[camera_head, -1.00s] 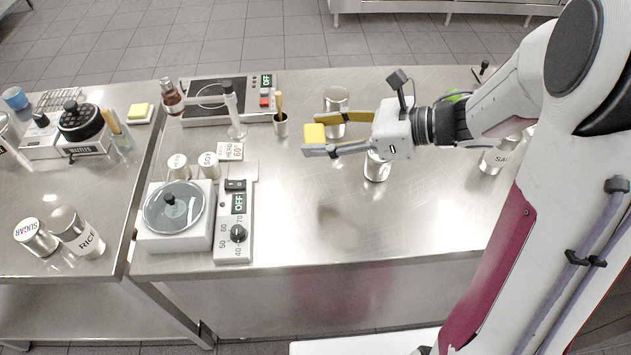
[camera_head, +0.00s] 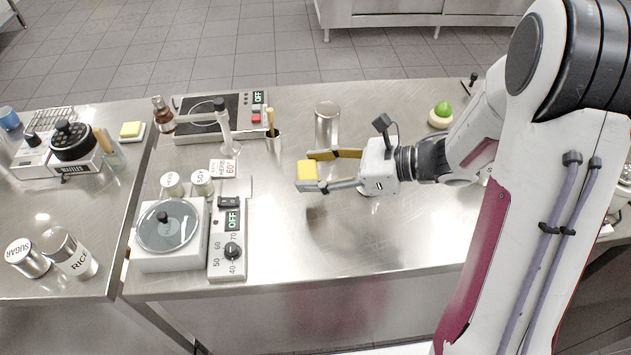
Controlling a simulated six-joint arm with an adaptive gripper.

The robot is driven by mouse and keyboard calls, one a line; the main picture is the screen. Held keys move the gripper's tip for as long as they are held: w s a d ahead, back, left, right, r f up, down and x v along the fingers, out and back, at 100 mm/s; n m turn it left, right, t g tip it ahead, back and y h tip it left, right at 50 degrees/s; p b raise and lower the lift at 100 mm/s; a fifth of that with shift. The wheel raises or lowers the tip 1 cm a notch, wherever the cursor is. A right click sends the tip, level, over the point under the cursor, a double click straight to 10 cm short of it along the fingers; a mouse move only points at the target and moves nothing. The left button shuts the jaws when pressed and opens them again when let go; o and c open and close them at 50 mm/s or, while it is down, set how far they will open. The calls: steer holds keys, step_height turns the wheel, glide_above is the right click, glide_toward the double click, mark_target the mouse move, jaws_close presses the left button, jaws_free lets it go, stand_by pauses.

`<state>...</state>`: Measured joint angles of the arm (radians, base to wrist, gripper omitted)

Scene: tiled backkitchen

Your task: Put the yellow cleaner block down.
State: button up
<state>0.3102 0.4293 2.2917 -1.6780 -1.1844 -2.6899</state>
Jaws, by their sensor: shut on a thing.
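The yellow cleaner block (camera_head: 306,170), yellow on top with a greyish lower face, is between the fingertips of my gripper (camera_head: 315,171). My gripper is shut on it, one finger on its far side and one on its near side. It is over the middle of the steel table (camera_head: 390,245), right of the white hotplate unit. The block looks close to the table top; I cannot tell whether it touches. Its underside is hidden.
The OFF control panel (camera_head: 228,245) is at the left. The front middle of the table is clear.

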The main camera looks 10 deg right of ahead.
steer(key=shift+f, duration=2.05)
steer(key=shift+f, duration=0.25)
